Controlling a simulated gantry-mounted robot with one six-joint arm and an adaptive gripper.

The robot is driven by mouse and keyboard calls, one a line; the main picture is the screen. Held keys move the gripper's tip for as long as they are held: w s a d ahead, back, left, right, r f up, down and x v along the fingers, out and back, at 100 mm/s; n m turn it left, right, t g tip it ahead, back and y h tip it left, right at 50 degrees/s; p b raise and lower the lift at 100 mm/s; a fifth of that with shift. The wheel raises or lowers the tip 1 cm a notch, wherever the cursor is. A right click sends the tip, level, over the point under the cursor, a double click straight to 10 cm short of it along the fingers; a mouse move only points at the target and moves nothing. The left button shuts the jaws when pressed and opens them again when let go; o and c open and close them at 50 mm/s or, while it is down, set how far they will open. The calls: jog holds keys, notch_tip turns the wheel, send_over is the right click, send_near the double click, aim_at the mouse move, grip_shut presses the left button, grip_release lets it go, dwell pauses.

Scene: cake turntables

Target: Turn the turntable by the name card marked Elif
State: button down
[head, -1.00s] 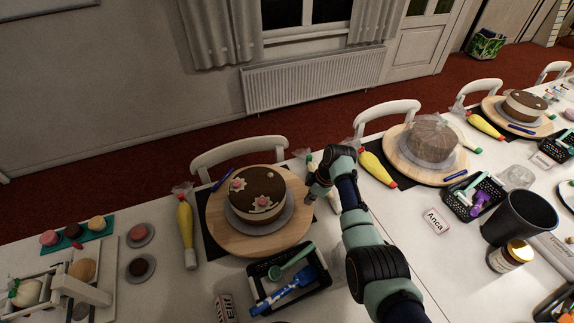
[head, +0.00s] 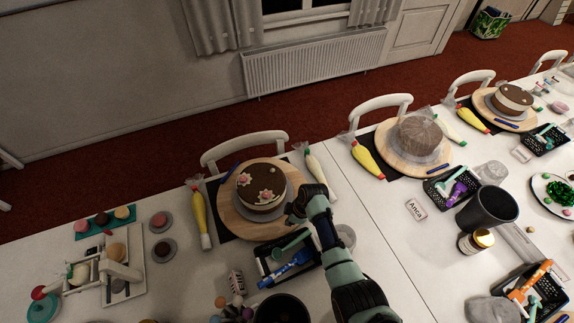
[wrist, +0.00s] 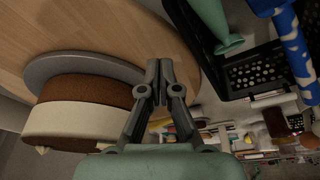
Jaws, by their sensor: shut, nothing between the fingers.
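The Elif name card (head: 237,282) stands at the front of the left place, its lettering small and steeply angled. Behind it is a round wooden turntable (head: 232,218), bearing a chocolate and cream cake (head: 261,187) with pink flowers on a grey plate. My gripper (head: 294,216) is at the turntable's right front edge, beside the cake. In the wrist view my gripper (wrist: 158,66) has its fingers together and empty, with its tips by the wooden rim (wrist: 130,30). I cannot tell whether they touch it. The grey plate (wrist: 75,66) shows to the left.
A black tool basket (head: 262,266) with a blue tool and a green one lies just in front of my gripper.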

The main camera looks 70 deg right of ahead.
jog(key=shift+d+f, duration=0.1)
jog(key=shift+f, duration=0.1)
jog(key=shift+f+b, duration=1.3)
jog(key=shift+b, duration=0.05)
jog(key=shift+s+d+b, duration=0.4)
jog(key=shift+d+b, duration=0.15)
jog(key=shift+d, duration=0.3)
jog(key=shift+s+d+b, duration=0.35)
jog(key=shift+d+b, duration=0.15)
jog(key=shift+d, duration=0.35)
jog(key=shift+s+d+r, duration=0.1)
jog(key=shift+d, duration=0.15)
jog(key=shift+s+d+f+b, duration=0.1)
jog(key=shift+s+d+b, duration=0.05)
jog(key=shift+d+b, duration=0.45)
jog(key=shift+s+d+f+b, duration=0.1)
jog(key=shift+d+b, duration=0.45)
jog(key=shift+b, duration=0.05)
jog(key=shift+s+d+r+b, duration=0.15)
jog(key=shift+d+b, duration=0.4)
jog(key=shift+d, duration=0.25)
jog(key=shift+r, duration=0.1)
